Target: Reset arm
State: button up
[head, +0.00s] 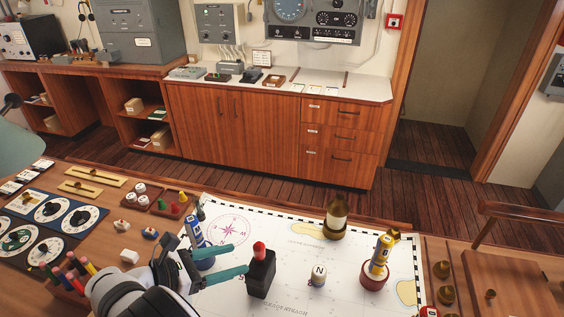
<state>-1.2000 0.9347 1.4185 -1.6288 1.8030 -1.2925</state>
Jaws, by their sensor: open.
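My gripper (240,259) is at the lower left of the chart table in the head view. Its two teal fingers are spread apart and point right, with nothing seen between them. A black block with a red top (261,275) stands upright just right of the fingertips. I cannot tell whether a fingertip touches it. A blue piece (192,228) stands behind my gripper, partly hidden by it.
A chart (300,295) covers the table's middle. On it stand a white N marker (318,275), a brass lamp (336,218) and a yellow-blue piece in a red pot (376,270). Dials (52,208) and colored pegs (75,270) lie left. A wooden lid (505,285) lies right.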

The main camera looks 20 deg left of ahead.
jog(key=s+d+r+m+g+y, duration=0.15)
jog(key=d+r+m+g, duration=0.3)
jog(key=d+m, duration=0.5)
jog(key=s+d+r+m+g+y, duration=0.1)
jog(key=d+r+m+g+y, duration=0.35)
jog(key=d, duration=0.75)
jog(key=s+d+r+m+t+y, duration=0.2)
jog(key=s+d+r+m+t, duration=0.15)
jog(key=m, duration=0.55)
jog(key=s+d+r+m+t+y, duration=0.25)
jog(key=s+m, duration=0.25)
jog(key=m, duration=0.4)
jog(key=s+f+m+g, duration=0.1)
jog(key=s+f+g, duration=0.5)
jog(key=s+f, duration=0.1)
jog(key=shift+s+d+f+g, duration=0.25)
jog(key=shift+s+g, duration=0.15)
jog(key=shift+s, duration=0.1)
